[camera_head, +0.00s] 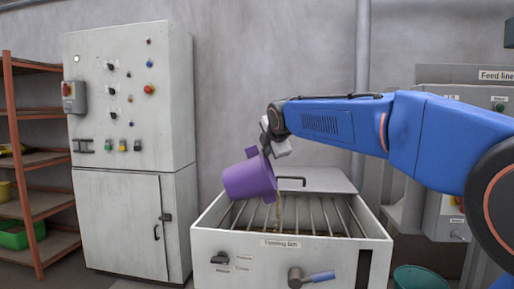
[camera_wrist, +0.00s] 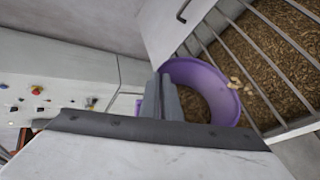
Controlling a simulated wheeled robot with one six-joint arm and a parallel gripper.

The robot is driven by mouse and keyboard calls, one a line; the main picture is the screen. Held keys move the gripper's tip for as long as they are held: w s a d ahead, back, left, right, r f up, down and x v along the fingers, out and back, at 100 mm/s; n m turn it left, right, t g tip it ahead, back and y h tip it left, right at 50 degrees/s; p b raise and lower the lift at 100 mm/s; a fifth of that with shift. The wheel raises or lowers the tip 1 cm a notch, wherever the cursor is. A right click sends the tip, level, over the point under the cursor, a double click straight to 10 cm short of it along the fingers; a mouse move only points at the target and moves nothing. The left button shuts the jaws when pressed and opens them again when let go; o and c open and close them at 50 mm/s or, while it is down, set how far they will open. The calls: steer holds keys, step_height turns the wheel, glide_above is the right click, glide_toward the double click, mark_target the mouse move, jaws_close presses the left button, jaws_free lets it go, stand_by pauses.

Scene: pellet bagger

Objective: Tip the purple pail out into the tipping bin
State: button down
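The purple pail (camera_head: 248,182) is held tilted above the tipping bin (camera_head: 225,246), its mouth towards the right and down. A thin stream of tan pellets (camera_head: 278,212) falls from its mouth towards the bin's bars. My gripper (camera_head: 266,150) is shut on the pail's side. In the wrist view the gripper's fingers (camera_wrist: 161,102) meet the pail (camera_wrist: 214,82), and a few pellets (camera_wrist: 238,84) are at its rim. The pail's inside is mostly hidden in the head view. Brown pellets (camera_wrist: 262,52) lie under the bars in the wrist view.
A white control cabinet (camera_head: 125,120) stands left, beside an orange shelf rack (camera_head: 14,130). A teal bucket (camera_head: 418,279) is on the floor at right.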

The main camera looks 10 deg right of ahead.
steer(key=s+d+f+m+t+y, duration=0.2)
steer(key=d+f+m+y, duration=0.1)
steer(key=d, duration=0.4)
steer(key=shift+f, duration=0.75)
steer(key=shift+w, duration=0.1)
stand_by(0.5)
